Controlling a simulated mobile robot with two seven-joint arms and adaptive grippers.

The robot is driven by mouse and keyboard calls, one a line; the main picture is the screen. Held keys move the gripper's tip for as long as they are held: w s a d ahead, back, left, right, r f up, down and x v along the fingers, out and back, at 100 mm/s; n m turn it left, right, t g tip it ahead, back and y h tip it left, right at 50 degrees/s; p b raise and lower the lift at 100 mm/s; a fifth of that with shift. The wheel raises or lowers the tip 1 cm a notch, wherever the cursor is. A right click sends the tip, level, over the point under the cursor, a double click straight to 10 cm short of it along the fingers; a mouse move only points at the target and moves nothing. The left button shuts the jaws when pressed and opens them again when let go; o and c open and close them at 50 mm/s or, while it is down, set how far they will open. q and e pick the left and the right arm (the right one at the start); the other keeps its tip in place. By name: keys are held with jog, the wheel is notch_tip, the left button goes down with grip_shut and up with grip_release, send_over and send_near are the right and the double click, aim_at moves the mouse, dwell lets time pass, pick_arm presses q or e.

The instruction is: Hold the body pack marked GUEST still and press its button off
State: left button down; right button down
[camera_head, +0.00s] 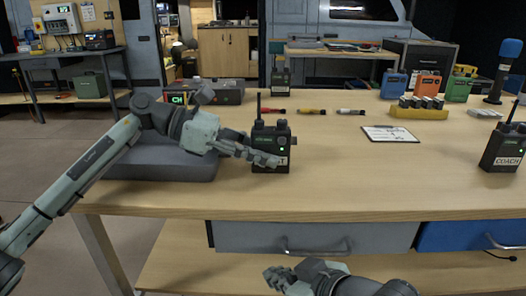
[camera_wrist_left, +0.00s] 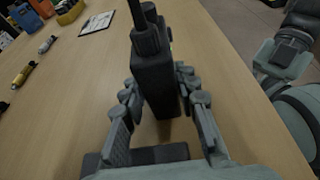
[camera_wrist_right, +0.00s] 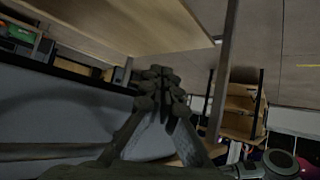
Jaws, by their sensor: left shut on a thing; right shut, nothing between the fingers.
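A black body pack (camera_head: 270,133) with a stub antenna and a lit green light stands upright on the table. Its white label is mostly covered by my finger; only its end letters show, so I cannot read the whole mark. My left gripper (camera_head: 262,158) is shut on this pack from the left. In the left wrist view the pack (camera_wrist_left: 152,75) stands between the two fingers of my left gripper (camera_wrist_left: 160,98). My right gripper (camera_head: 278,276) is shut and empty, low in front of the drawers. Its fingertips meet in the right wrist view (camera_wrist_right: 160,82).
A pack marked COACH (camera_head: 503,150) stands at the right edge, and another pack (camera_head: 280,80) at the back. A clipboard (camera_head: 390,134), coloured markers (camera_head: 312,111) and a yellow battery holder (camera_head: 418,112) lie behind. The table front (camera_head: 390,195) is bare.

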jog(key=a+r+n, duration=0.1)
jog(key=a+r, duration=0.1)
jog(key=a+r+n+g+y, duration=0.1)
jog(key=a+r+n, duration=0.1)
jog(key=a+r, duration=0.1)
jog(key=a+r+n+y, duration=0.1)
jog(key=a+r+n, duration=0.1)
jog(key=a, duration=0.1)
jog(key=shift+r, duration=0.15)
jog(key=a+r+n, duration=0.1)
jog(key=r+n, duration=0.1)
jog(key=a+r+n, duration=0.1)
jog(key=r+n, duration=0.1)
jog(key=a+r+n, duration=0.1)
jog(key=r+n, duration=0.2)
jog(key=shift+s+a+r+g+h, duration=0.1)
jog(key=shift+s+a+g+h, duration=0.1)
jog(key=shift+s+g+h, duration=0.15)
jog(key=n+t+h, duration=0.2)
jog(key=n+h, duration=0.2)
jog(key=n, duration=0.1)
send_near(273, 149)
jog(key=shift+x, duration=2.35)
